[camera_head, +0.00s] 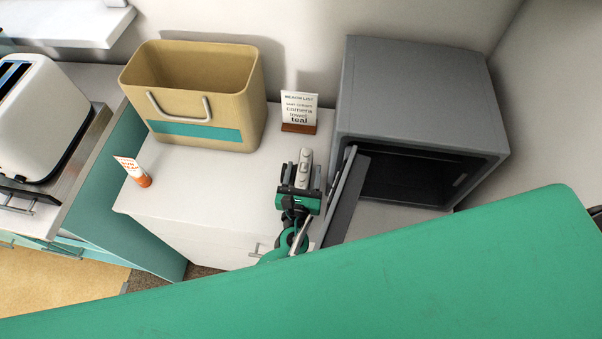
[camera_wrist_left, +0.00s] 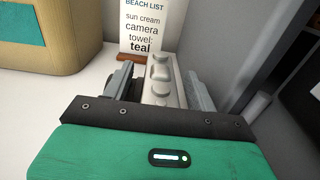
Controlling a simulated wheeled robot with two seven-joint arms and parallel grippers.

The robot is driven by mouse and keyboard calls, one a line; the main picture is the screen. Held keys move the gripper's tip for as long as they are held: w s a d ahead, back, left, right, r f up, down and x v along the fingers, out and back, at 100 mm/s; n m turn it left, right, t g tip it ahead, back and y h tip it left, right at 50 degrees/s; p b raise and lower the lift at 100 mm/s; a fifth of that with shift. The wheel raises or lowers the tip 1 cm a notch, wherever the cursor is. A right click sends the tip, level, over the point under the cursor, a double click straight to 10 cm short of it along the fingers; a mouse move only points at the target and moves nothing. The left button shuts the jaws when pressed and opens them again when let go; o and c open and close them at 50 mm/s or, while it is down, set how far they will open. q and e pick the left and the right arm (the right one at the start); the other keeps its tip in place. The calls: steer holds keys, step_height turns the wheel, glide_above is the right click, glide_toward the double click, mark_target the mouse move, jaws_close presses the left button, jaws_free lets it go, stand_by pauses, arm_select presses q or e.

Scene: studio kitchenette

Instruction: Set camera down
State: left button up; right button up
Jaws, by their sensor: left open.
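The camera (camera_head: 306,158) is a small light-grey body on the white counter, in front of the list card and left of the open grey box. In the left wrist view the camera (camera_wrist_left: 160,72) lies between the two fingers. My left gripper (camera_head: 300,187) is open, with its fingers on either side of the camera. I cannot tell whether either finger touches it. The gripper hides the camera's near part. My right gripper is not in view.
A tan basket (camera_head: 235,97) stands left of the list card (camera_head: 299,110). An orange-capped sun cream (camera_head: 141,176) is near the counter's left edge. The grey box (camera_head: 415,90) has its door (camera_head: 346,200) open beside my gripper. Bare white counter (camera_head: 215,185) lies left.

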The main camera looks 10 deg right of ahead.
arm_select(q)
steer(key=shift+r, duration=0.1)
jaws_close()
